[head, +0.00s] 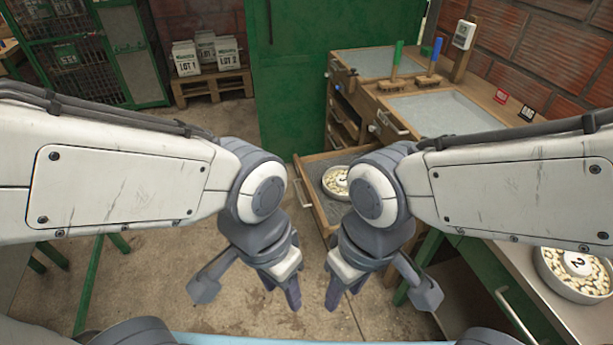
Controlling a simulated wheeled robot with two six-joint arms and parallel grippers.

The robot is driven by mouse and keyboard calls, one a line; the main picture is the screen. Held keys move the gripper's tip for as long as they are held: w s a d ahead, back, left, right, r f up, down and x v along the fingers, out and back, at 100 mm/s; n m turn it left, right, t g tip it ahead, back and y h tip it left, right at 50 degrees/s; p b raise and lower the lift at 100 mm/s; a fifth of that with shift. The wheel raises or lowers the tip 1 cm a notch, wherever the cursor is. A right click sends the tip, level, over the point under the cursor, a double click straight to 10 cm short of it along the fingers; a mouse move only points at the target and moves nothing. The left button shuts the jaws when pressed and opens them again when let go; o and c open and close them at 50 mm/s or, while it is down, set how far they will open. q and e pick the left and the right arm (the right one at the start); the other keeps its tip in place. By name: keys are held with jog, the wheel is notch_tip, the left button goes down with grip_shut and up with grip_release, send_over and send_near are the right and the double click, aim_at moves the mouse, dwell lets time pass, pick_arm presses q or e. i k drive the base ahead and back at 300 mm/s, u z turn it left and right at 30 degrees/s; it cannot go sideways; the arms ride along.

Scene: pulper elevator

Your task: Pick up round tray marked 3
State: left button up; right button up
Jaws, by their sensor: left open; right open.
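A round tray (336,177) of pale pieces lies in an open drawer (312,196) in the middle of the head view. My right arm covers part of it, and I cannot read its number. A second round tray (556,268), marked 2, stands on the bench at the right edge. I cannot make out a tray marked 3. My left gripper (283,289) is open and empty, pointing down over the floor left of the drawer. My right gripper (344,289) is open and empty, in front of the drawer in the picture and touching no tray.
A wooden bench (450,87) with grey panels holds green and blue-handled brushes (432,68). A green door (295,70) stands behind. Bags marked LOT (186,59) sit on a pallet (212,83) at back left, beside a green cage (125,45). The floor between is clear.

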aim_at(335, 179)
jog(key=u, duration=0.5)
jog(key=i, duration=1.2)
jog(key=z, duration=0.75)
jog(key=i, duration=0.4)
jog(key=z, duration=0.3)
